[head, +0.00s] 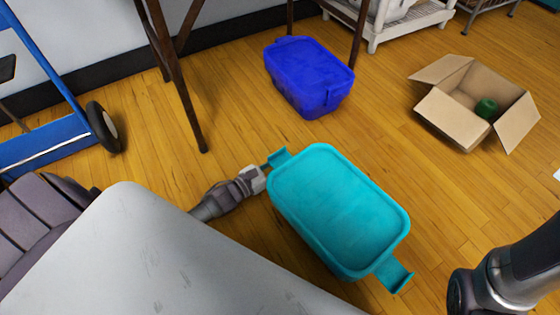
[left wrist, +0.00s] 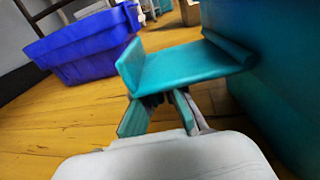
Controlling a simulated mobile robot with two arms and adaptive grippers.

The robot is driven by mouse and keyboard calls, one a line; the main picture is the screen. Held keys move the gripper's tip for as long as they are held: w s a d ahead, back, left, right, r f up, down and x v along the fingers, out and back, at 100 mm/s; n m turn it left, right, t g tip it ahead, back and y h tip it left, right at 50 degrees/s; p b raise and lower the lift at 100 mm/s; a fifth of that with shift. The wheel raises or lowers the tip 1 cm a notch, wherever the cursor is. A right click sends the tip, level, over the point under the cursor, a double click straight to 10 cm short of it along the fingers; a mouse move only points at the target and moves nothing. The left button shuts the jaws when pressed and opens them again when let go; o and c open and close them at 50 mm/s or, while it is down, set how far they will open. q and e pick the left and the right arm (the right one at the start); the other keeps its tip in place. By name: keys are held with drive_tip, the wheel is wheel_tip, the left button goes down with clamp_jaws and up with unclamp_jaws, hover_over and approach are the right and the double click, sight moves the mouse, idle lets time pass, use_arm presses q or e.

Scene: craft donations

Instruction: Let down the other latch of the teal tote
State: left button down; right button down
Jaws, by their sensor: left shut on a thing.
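The teal tote (head: 340,205) stands on the wooden floor with its lid on. One latch (head: 278,158) sticks out from its far-left end; the other latch (head: 393,273) sticks out from its near-right end. My left gripper (head: 262,172) is at the far-left latch. In the left wrist view the left gripper's fingers (left wrist: 163,104) are shut at the underside of this raised latch (left wrist: 185,66), which stands out from the tote's wall (left wrist: 262,70). The latch hides the fingertips. My right gripper is not in view; only part of that arm shows at lower right.
A blue tote (head: 308,78) stands behind the teal one, beside dark table legs (head: 175,75). An open cardboard box (head: 455,120) holds a green item (head: 486,108). A grey surface (head: 150,255) fills the lower left. A blue hand truck (head: 50,150) stands at left.

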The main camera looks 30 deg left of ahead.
use_arm(q)
drive_tip(key=shift+d+f+n, duration=0.15)
drive_tip(key=shift+f+n, duration=0.2)
drive_tip(key=shift+n, duration=0.35)
drive_tip(key=c, duration=1.3)
unclamp_jaws()
drive_tip(key=shift+s, duration=0.15)
drive_tip(key=v, duration=1.2)
drive_tip(key=shift+f, duration=0.1)
